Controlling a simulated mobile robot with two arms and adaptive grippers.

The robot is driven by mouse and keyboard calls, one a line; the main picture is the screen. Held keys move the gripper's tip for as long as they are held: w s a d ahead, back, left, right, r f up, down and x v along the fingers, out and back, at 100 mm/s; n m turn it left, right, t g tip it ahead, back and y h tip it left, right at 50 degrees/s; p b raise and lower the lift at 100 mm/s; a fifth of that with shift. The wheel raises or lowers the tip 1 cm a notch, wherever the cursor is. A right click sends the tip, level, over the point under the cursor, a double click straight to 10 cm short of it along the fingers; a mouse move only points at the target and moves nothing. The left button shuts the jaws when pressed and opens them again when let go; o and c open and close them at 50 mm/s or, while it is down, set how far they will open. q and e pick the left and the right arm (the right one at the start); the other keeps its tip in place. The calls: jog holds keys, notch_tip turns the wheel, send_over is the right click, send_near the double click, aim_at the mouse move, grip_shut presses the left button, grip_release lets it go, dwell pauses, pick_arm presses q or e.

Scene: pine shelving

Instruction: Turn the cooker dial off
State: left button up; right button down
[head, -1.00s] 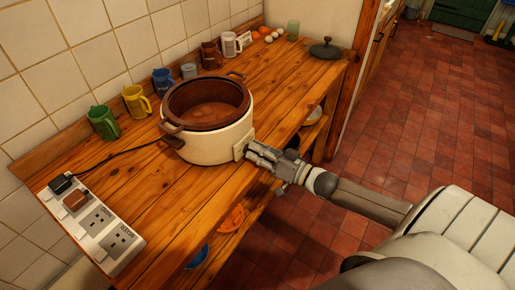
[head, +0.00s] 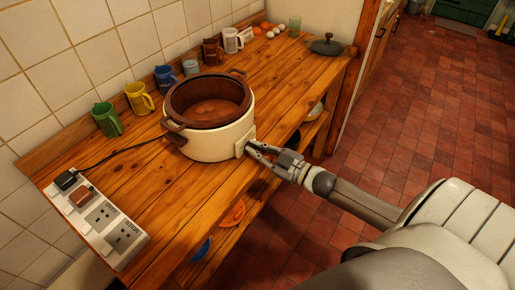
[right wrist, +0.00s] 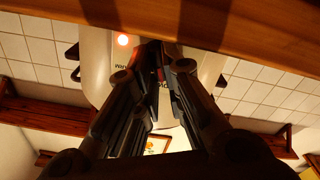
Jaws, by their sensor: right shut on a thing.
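The cooker (head: 205,147) is a cream round pot with a brown inner bowl, standing on the pine worktop. A small control panel (head: 241,146) juts from its right side. My right gripper (head: 253,148) reaches this panel from the right, and its fingertips are shut on the dial. The dial itself is mostly hidden by the fingers, so its setting cannot be read. In the right wrist view, the cooker body (right wrist: 95,72) appears behind the fingers, and an orange-red indicator light (right wrist: 122,40) glows on the panel beside them. My left gripper is not in view.
A white socket strip (head: 97,222) with plugs lies at the front left, with the cooker's black cable (head: 122,151) running to it. Mugs line the tiled wall, including a green mug (head: 107,120). A dark lid (head: 327,46) lies at the far end. Open tiled floor is at right.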

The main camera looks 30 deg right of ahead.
jog(key=n, duration=0.3)
jog(key=shift+a+n, duration=0.1)
jog(key=shift+n, duration=0.2)
jog(key=shift+f+n+b, duration=0.1)
jog(key=shift+n+b, duration=0.35)
jog(key=shift+n, duration=1.25)
jog(key=c, duration=1.8)
grip_release()
jog(key=shift+s, duration=0.1)
jog(key=shift+s+f, duration=0.1)
jog(key=shift+s, duration=0.35)
jog(key=v, duration=1.1)
